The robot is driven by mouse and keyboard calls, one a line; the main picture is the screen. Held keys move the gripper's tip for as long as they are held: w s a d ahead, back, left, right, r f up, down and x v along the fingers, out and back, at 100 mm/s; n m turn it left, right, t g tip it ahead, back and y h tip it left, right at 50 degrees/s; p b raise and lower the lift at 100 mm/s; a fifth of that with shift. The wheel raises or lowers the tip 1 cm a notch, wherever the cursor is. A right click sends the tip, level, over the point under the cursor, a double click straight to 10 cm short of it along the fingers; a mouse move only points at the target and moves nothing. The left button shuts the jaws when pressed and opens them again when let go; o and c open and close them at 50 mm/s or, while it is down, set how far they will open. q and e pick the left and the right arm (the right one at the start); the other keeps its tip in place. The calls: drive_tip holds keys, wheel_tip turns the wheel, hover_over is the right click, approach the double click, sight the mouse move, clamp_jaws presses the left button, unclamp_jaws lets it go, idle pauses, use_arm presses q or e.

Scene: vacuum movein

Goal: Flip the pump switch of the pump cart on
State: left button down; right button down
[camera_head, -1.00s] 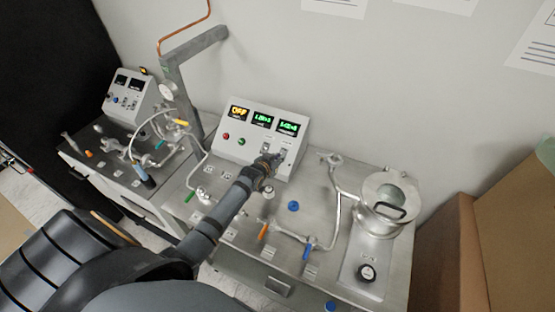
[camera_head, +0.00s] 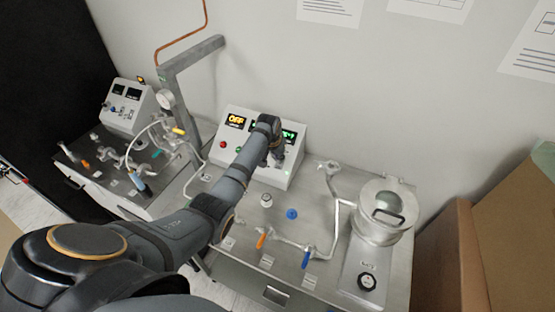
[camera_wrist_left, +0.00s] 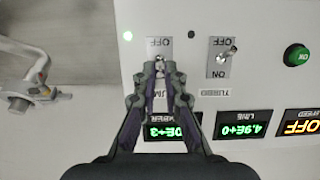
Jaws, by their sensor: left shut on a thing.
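The pump cart's white control box (camera_head: 231,153) stands at the back of the steel cart top. In the left wrist view the panel is upside down. In the head view my left gripper (camera_head: 275,160) is at the panel's right part, and my arm covers part of the displays. My right gripper is not in view.
An amber OFF display (camera_head: 236,121) is lit. A green ON button (camera_wrist_left: 297,55) is on the panel. Valves with orange (camera_head: 262,239) and blue (camera_head: 307,258) handles and a round chamber (camera_head: 386,208) stand on the cart. A second cart (camera_head: 128,108) is at left.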

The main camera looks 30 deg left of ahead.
use_arm(q)
drive_tip(key=shift+w+r+g, duration=0.1)
drive_tip(key=shift+w+g, duration=0.1)
drive_tip(key=shift+g, duration=0.1)
idle(0.4)
drive_tip(key=c, duration=1.4)
unclamp_jaws()
drive_tip(key=shift+c, duration=0.2)
drive_tip(key=v, duration=1.2)
